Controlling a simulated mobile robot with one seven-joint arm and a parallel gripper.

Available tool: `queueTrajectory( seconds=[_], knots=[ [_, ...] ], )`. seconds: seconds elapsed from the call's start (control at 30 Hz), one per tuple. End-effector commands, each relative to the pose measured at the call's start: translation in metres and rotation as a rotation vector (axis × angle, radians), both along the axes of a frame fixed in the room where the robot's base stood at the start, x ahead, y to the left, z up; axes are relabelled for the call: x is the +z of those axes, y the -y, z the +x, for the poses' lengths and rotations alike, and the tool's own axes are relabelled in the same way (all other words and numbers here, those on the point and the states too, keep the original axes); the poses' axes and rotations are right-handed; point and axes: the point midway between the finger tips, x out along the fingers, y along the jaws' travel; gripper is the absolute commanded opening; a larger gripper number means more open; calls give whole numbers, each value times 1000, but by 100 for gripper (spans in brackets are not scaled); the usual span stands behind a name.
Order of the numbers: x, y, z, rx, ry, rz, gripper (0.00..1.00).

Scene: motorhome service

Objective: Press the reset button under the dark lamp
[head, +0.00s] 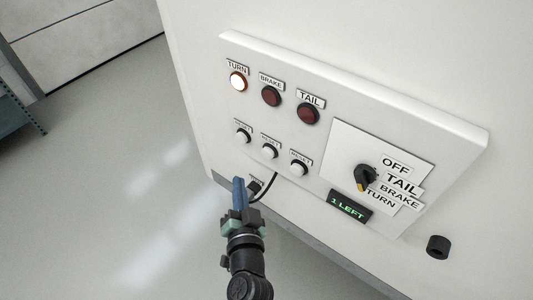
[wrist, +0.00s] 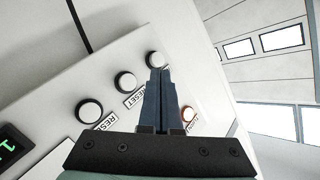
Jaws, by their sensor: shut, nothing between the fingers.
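On the white panel (head: 440,120) in the head view, the TURN lamp (head: 238,82) glows. The BRAKE lamp (head: 271,97) and TAIL lamp (head: 308,114) are dark red and unlit. A white reset button sits below each: left (head: 243,136), middle (head: 270,152), right (head: 299,169). My gripper (head: 238,181) is shut and empty, below the left button in the head view. In the wrist view, my fingertips (wrist: 158,72) overlap the edge of the left button (wrist: 154,60); contact cannot be told. The middle button (wrist: 125,81) and right button (wrist: 89,111) also show there.
A rotary knob (head: 364,177) with a yellow mark stands beside OFF, TAIL, BRAKE and TURN labels. A display (head: 349,206) reads "1 LEFT". A black cable (head: 270,187) hangs below the buttons. A black round fitting (head: 438,246) protrudes lower right.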

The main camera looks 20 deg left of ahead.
Motion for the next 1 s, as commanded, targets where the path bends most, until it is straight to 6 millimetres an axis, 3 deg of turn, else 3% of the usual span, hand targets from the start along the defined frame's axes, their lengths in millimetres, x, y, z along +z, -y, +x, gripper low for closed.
queueTrajectory(
  seconds=[0.3,0.5,1.0],
  knots=[
    [0,17,44,-2,2,0,0],
    [-1,23,62,-1,2,-1,0],
    [0,25,68,-1,1,-1,0]
  ],
)
